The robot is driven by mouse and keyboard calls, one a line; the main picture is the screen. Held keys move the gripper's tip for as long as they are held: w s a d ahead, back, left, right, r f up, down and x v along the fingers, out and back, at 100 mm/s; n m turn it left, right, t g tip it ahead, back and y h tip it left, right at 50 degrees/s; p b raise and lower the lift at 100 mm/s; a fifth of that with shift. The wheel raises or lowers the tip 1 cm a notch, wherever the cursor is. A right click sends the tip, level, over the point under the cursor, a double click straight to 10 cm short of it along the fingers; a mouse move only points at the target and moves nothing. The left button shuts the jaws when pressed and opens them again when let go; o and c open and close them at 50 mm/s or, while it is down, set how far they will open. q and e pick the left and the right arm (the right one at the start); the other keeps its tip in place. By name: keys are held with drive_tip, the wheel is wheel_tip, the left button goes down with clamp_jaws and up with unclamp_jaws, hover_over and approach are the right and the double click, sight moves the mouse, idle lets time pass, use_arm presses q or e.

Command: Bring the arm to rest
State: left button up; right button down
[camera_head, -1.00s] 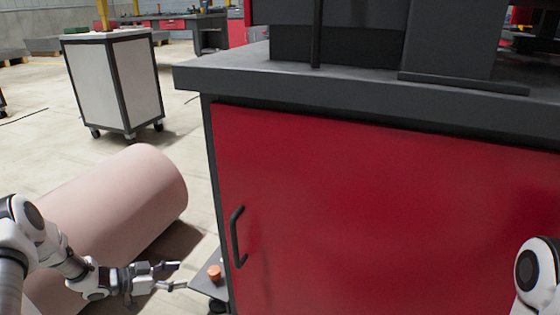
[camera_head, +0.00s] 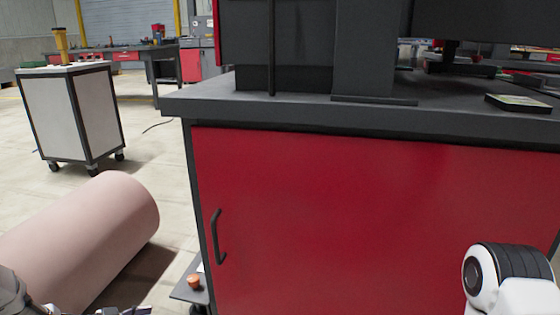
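My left gripper (camera_head: 122,311) shows only as a sliver at the bottom edge, in front of the floor. Its fingers are mostly cut off, so I cannot tell whether they are open or shut. Part of my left arm shows at the bottom left corner. My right arm shows as a white and black joint at the lower right, in front of the red cabinet (camera_head: 330,215). My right gripper is out of view.
The cabinet's dark top (camera_head: 300,108) bears dark machinery and a flat dark plate (camera_head: 521,103) at the right. A large pink cylinder (camera_head: 85,230) lies on the floor at the left. A white wheeled cart (camera_head: 75,115) stands behind it, with free floor around.

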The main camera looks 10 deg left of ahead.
use_arm(q)
drive_tip(key=s+d+r+n+g+p, duration=0.1)
drive_tip(key=s+d+r+n+p, duration=0.2)
drive_tip(key=d, duration=0.8)
drive_tip(key=s+d+r+g+p, duration=0.1)
drive_tip(key=s+d+g+p, duration=0.15)
drive_tip(key=d+p, duration=0.55)
drive_tip(key=s+a+n+g+y, duration=0.2)
drive_tip(key=s+n+g+y, duration=0.6)
drive_tip(key=s, duration=1.7)
wheel_tip(320, 180, up, 37)
drive_tip(key=m+t+y+p, duration=0.1)
drive_tip(key=t+p, duration=0.1)
drive_tip(key=p, duration=3.6)
drive_tip(key=shift+w+m+y, duration=0.3)
drive_tip(key=shift+d+r+t, duration=0.1)
drive_tip(key=shift+d+t, duration=0.05)
drive_tip(key=shift+t, duration=0.1)
